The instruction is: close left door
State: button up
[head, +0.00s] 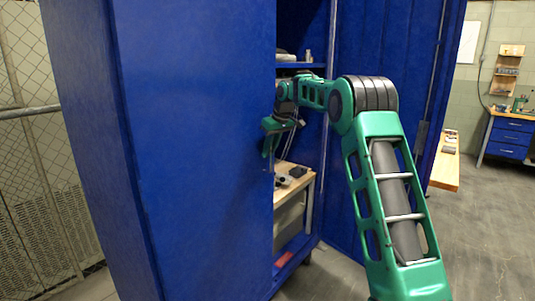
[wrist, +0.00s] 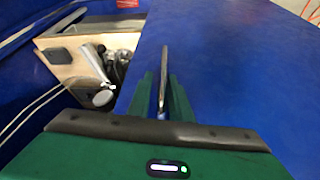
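The left door (head: 195,150) is a tall blue panel standing open on the left of the head view. Its blue face also fills the right of the wrist view (wrist: 240,70). My gripper (head: 270,152) is at the door's free edge. In the wrist view, my gripper's two green fingers (wrist: 161,90) are close together around a thin metal handle (wrist: 164,65) at that edge. They look closed on it, though the contact itself is not clear. Part of my gripper is hidden behind the door edge in the head view.
The cabinet interior has a shelf (head: 300,66) with small items. A wooden bench (head: 296,182) with dark items stands inside the opening. The blue right door (head: 350,190) stands open on the right. A wire fence (head: 30,150) is at the left. Grey floor (head: 480,240) is clear on the right.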

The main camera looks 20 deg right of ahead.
jog(key=shift+a, duration=0.4)
jog(key=v, duration=1)
jog(key=shift+d+r, duration=0.35)
jog(key=shift+d, duration=0.05)
jog(key=s+d+f+m+g+h, duration=0.1)
jog(key=s+f+m, duration=0.2)
jog(key=s, duration=1.2)
jog(key=s+d+f+m+g+h, duration=0.1)
jog(key=s+d+f+m+g, duration=0.15)
jog(key=s, duration=1.35)
jog(key=s+f+m, duration=0.1)
jog(key=s+f, duration=0.3)
jog(key=s, duration=0.5)
jog(key=s+a+f+m, duration=0.1)
jog(key=s+f+m, duration=0.1)
jog(key=s+f, duration=0.3)
jog(key=s+a+f+m, duration=0.1)
jog(key=s+f, duration=0.3)
jog(key=s, duration=0.8)
jog(key=shift+s+a+f+m+g+y, duration=0.2)
jog(key=shift+s+f+m+g+y, duration=0.15)
jog(key=shift+s+g+y, duration=0.1)
